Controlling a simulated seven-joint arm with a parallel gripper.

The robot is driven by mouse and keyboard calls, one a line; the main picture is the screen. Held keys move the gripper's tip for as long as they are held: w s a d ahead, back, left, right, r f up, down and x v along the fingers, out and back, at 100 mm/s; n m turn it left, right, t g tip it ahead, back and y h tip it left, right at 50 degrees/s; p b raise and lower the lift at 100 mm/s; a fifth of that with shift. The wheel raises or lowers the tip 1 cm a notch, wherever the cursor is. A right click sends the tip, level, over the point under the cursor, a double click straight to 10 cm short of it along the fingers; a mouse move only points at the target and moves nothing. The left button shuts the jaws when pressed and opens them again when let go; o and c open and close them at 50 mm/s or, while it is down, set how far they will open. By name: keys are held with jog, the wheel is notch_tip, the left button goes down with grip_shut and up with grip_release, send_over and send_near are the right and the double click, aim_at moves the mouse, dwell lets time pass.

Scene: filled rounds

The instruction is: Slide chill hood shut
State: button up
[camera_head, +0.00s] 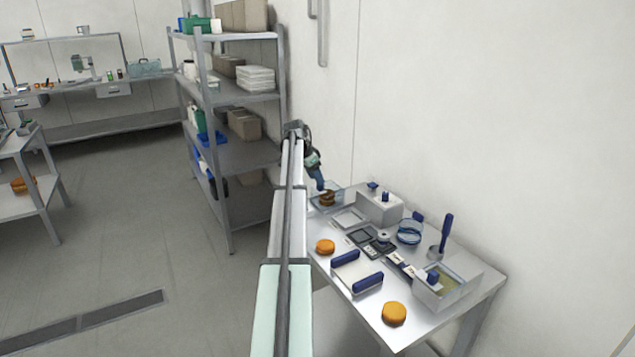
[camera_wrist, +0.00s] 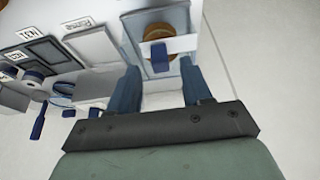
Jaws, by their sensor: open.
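The chill hood looks to be the clear-walled box (camera_head: 335,208) at the table's far end, with a browned round (camera_head: 327,198) in it. In the wrist view the box (camera_wrist: 130,30) shows a pale crossbar (camera_wrist: 180,44) with a blue handle (camera_wrist: 158,57), in front of the round (camera_wrist: 158,30). My gripper (camera_head: 319,186) is at that box.
A white box with blue knobs (camera_head: 380,207) stands beside the clear box. Labelled panels (camera_head: 362,236), a blue-banded bowl (camera_head: 409,232), a blue-handled press (camera_head: 446,232) and another clear bin (camera_head: 450,292) crowd the table. Orange rounds (camera_head: 394,313) lie along the front edge. A shelf rack (camera_head: 240,150) stands behind.

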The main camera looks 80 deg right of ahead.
jog(key=v, duration=1)
jog(key=shift+r, duration=0.3)
jog(key=shift+a, duration=0.1)
